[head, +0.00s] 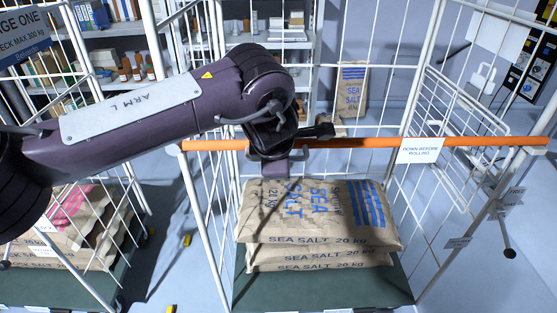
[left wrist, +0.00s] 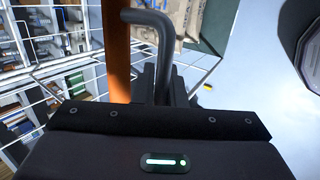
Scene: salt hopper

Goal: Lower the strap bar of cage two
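The orange strap bar (head: 370,143) lies level across the front of cage two, above the salt sacks, with a white tag (head: 420,150) reading "DOWN BEFORE ROLLING" hanging from it. It also shows in the left wrist view (left wrist: 117,50). A grey bent handle (left wrist: 160,25) stands beside the bar there. My left gripper (head: 283,168) is at the bar, left of its middle, pointing down. In the left wrist view its fingers (left wrist: 164,88) appear closed around the handle's straight part; the fingertips are partly hidden. My right gripper is not in view.
Stacked sea salt sacks (head: 320,225) rest on cage two's green base (head: 320,290), below the bar. White wire sides (head: 215,220) flank them. Cage one with more sacks (head: 75,225) stands at left, under my left arm. Shelves (head: 120,30) and another sack (head: 350,90) are behind.

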